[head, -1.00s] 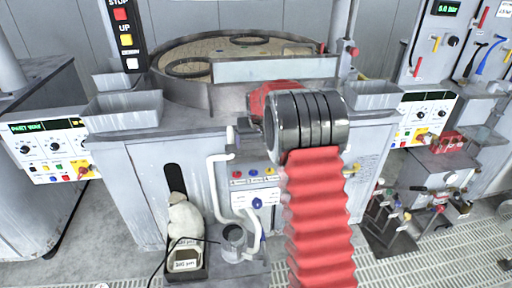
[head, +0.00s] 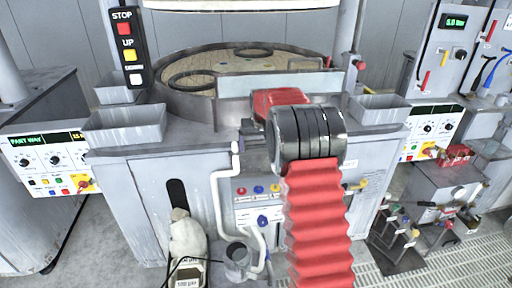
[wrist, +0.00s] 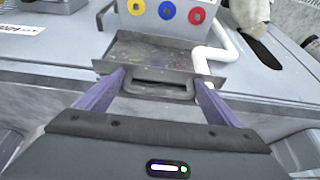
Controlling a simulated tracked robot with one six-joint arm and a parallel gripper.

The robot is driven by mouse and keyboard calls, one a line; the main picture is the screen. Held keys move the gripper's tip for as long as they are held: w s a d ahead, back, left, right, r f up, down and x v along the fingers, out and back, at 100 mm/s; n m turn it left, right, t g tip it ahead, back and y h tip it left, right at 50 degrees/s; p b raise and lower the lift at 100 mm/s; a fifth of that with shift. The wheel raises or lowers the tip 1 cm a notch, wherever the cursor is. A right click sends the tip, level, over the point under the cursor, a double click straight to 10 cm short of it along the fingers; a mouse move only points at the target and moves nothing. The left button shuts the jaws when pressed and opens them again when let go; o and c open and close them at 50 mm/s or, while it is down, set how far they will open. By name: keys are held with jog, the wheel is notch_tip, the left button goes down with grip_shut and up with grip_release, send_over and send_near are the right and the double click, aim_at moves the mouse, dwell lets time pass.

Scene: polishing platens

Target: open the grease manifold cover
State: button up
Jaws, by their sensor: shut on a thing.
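The grease manifold cover is a dark grey metal plate (wrist: 150,52) in the wrist view, with a bar handle (wrist: 160,90) along its near edge. Beyond it is a pale manifold face with yellow, blue and red round fittings (wrist: 167,11). My gripper (wrist: 159,80) has its two purple fingers at either end of the handle and is shut on it. In the head view my red-sleeved arm hides most of the gripper and the cover. The manifold panel (head: 257,205) shows left of the arm. How far the cover is tilted I cannot tell.
White pipes (head: 222,200) run close to the left of the manifold. A bag (head: 187,238) stands on the machine's lower left front. The round polishing platen (head: 205,75) is behind, with grey trays (head: 125,124) at the sides. A valve stand (head: 400,245) is on the right.

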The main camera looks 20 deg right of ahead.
jog(key=shift+s+d+f, duration=0.1)
jog(key=shift+d, duration=0.3)
jog(key=o, duration=1.1)
jog(key=shift+o, duration=0.5)
jog(key=shift+a, duration=0.15)
jog(key=shift+a+f, duration=0.1)
jog(key=shift+a, duration=0.05)
jog(key=v, duration=1.4)
jog(key=shift+f, duration=0.1)
